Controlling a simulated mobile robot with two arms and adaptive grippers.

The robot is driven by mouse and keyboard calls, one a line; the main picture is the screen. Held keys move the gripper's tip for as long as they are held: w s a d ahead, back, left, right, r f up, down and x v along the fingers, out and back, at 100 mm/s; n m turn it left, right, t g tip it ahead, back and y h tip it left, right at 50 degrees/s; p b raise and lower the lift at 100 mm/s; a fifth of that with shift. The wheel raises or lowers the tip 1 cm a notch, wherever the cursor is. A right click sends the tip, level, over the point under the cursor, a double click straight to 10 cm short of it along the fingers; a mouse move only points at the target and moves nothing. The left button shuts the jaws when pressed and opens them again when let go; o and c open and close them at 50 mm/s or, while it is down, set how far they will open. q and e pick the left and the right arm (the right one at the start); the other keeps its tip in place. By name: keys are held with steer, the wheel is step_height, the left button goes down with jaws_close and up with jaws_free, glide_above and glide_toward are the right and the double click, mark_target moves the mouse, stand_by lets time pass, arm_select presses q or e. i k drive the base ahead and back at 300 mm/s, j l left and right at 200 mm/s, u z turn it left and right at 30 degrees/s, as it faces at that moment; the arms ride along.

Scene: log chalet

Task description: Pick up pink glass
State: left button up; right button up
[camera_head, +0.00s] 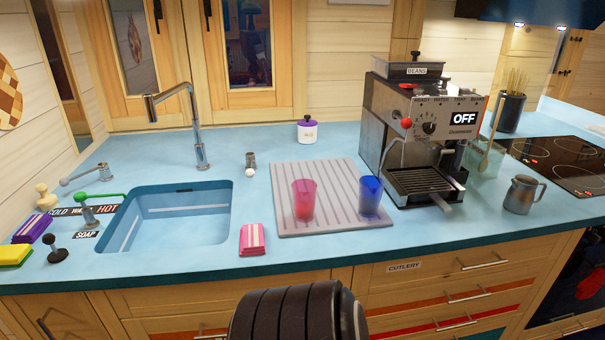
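The pink glass (304,199) is a clear pinkish-red tumbler. It stands upright on a grey ribbed drying mat (330,222) on the blue counter, to the right of the sink. A blue glass (370,195) stands upright on the same mat, a little to its right and apart from it. Neither of my grippers is in view. A dark rounded ribbed part, likely mine, shows at the bottom middle in front of the drawers.
A coffee machine (420,130) stands right of the mat, with a metal jug (520,194) beyond it. The sink (165,220) and tall tap (197,125) are further left. A white jar (307,132) stands behind.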

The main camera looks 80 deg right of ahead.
mark_target(304, 201)
steer(key=z, duration=2.95)
